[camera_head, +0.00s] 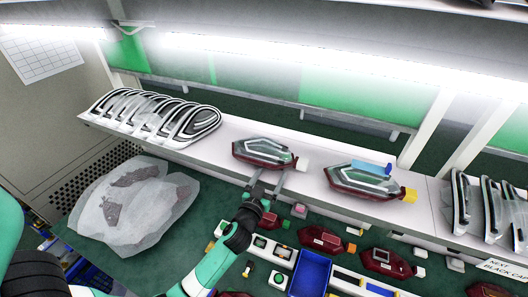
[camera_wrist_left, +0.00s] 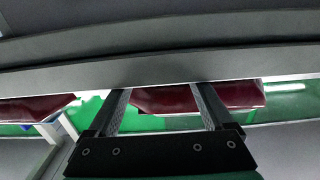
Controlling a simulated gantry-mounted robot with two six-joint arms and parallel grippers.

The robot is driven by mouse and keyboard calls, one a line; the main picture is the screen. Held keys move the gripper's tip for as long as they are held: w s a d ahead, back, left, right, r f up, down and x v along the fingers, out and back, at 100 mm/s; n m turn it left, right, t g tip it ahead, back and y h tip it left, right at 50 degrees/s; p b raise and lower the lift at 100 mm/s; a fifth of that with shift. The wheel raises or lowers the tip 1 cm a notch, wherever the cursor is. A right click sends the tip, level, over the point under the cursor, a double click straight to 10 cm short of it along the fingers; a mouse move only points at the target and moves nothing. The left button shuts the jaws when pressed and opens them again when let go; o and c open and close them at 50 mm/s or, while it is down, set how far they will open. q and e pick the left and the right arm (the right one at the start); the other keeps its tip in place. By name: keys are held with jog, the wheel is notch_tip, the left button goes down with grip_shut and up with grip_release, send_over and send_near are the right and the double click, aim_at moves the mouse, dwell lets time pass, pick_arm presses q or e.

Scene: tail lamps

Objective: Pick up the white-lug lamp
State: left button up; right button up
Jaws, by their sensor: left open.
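The white-lug lamp (camera_head: 262,153) lies on the white shelf. It has a clear grey lens, a dark red body and a white lug (camera_head: 302,163) at its right end. My left gripper (camera_head: 268,183) is open just in front of the lamp, at the shelf's front edge. Its fingers hold nothing. In the left wrist view the two fingers (camera_wrist_left: 163,95) stand apart, with a dark red surface (camera_wrist_left: 165,101) showing between them. I cannot tell from that view whether they touch anything. My right gripper is not in view.
A similar lamp with a yellow lug (camera_head: 365,184) and a blue piece lies to the right on the shelf (camera_head: 320,203). Striped lens parts (camera_head: 150,115) stand at the left. A plastic bag (camera_head: 125,215), a blue tray (camera_head: 311,272) and several dark red parts lie on the green bench below.

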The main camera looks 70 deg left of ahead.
aim_at(275, 159)
pick_arm(q)
jog(key=x, duration=0.4)
jog(key=shift+s, duration=0.1)
jog(key=c, duration=1.3)
jog(key=shift+r, duration=0.1)
grip_shut()
jog(key=shift+r+p, duration=0.3)
jog(key=shift+r, duration=0.15)
notch_tip(275, 159, up, 3)
jog(key=shift+f+p, duration=0.1)
jog(key=shift+p, duration=0.55)
jog(key=s+d+r+p, duration=0.2)
jog(key=s+d+r, duration=0.6)
jog(key=s, duration=0.3)
jog(key=shift+d+r, duration=0.2)
jog(key=shift+r, duration=0.4)
